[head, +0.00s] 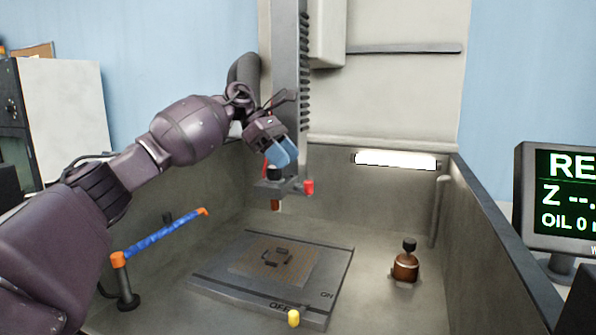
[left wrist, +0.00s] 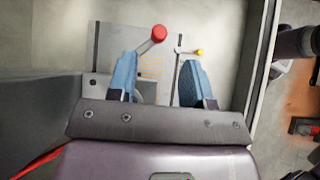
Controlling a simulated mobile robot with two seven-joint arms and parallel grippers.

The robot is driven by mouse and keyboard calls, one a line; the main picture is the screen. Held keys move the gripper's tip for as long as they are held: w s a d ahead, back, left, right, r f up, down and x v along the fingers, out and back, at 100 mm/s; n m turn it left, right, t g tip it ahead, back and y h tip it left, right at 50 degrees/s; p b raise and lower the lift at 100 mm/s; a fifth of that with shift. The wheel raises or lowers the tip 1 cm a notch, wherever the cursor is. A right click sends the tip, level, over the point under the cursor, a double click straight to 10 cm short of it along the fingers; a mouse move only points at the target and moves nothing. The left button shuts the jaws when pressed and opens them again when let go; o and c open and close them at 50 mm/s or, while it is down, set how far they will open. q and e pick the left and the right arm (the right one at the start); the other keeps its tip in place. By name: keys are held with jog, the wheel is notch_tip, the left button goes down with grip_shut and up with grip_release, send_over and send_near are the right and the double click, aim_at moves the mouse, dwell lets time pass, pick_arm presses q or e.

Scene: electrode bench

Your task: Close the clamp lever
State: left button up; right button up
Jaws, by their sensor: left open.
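The clamp lever, with a red knob (head: 308,186), sticks out to the right at the lower end of the grey vertical column's head. In the left wrist view the red knob (left wrist: 159,32) lies just beyond the fingertips, nearer the left finger, and its grey arm runs down behind that finger. My left gripper (head: 281,153) has blue fingers and is above and slightly left of the knob. In the left wrist view the gripper (left wrist: 158,75) is open, with nothing held between its fingers. My right gripper is not in view.
Below is a flat plate (head: 205,282) marked ON and OFF, with a yellow-knobbed lever (head: 293,318). A blue hose with orange ends (head: 160,238) stands at the left. A brown bottle (head: 405,267) stands at the right. Grey tank walls enclose the space; a monitor (head: 562,195) is outside.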

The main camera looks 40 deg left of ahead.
pick_arm(q)
jog(key=v, duration=0.2)
jog(key=shift+a+r, duration=0.2)
jog(key=shift+c, duration=0.3)
